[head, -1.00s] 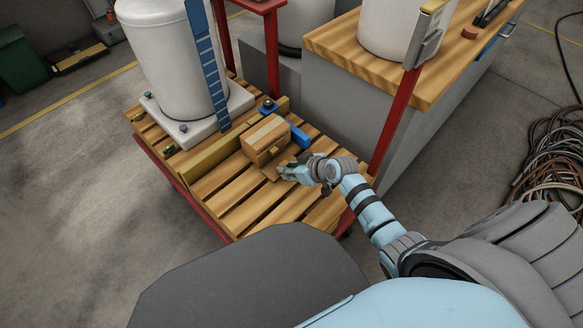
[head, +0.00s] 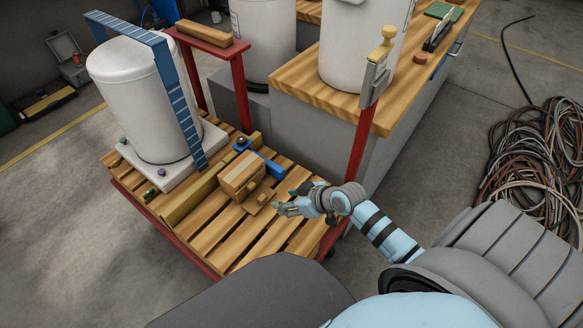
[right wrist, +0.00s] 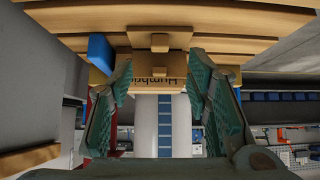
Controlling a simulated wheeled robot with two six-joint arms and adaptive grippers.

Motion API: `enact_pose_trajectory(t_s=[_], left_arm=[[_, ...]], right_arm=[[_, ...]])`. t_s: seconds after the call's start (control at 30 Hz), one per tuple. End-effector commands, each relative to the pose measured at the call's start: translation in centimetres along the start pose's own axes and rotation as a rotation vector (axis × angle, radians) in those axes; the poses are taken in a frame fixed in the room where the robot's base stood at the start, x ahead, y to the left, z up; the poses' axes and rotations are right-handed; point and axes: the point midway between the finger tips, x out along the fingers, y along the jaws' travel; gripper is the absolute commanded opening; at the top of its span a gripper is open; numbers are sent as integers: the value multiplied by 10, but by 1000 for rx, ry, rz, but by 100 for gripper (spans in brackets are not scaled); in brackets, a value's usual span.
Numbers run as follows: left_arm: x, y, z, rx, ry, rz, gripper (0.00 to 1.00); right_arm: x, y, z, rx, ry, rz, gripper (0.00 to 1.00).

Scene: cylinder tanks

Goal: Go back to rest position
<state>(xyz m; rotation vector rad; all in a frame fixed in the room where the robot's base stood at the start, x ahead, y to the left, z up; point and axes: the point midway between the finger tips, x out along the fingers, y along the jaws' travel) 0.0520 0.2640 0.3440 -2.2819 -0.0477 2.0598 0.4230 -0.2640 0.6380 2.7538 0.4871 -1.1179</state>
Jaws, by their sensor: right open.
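My right gripper (head: 291,201) is over the slatted wooden pallet (head: 213,228), just right of a small wooden box (head: 241,176) with a knob-like block on its front. In the right wrist view the right gripper (right wrist: 165,100) has its two green fingers wide apart. Nothing is held between them. The wooden box (right wrist: 160,72) shows beyond the fingers, with partly readable lettering. I cannot tell from these views exactly how far the fingertips are from it. My left gripper is in neither view.
A white tank (head: 140,105) with a blue ladder-like strap (head: 182,110) stands on the pallet's left. A red post (head: 357,150) rises just beyond my right arm. A wooden-topped grey bench (head: 300,95) holds another tank (head: 350,50). Coiled cables (head: 535,160) lie on the right floor.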

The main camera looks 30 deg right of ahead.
Motion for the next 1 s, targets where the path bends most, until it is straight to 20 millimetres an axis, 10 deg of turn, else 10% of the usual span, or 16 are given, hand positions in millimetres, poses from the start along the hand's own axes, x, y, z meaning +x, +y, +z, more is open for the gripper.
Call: enact_pose_trajectory(t_s=[0.67,1.0], left_arm=[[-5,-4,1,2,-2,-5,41],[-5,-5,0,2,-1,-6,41]], right_arm=[[-13,-2,2,0,-3,-2,45],[-72,-75,66,25,-267,32,45]])
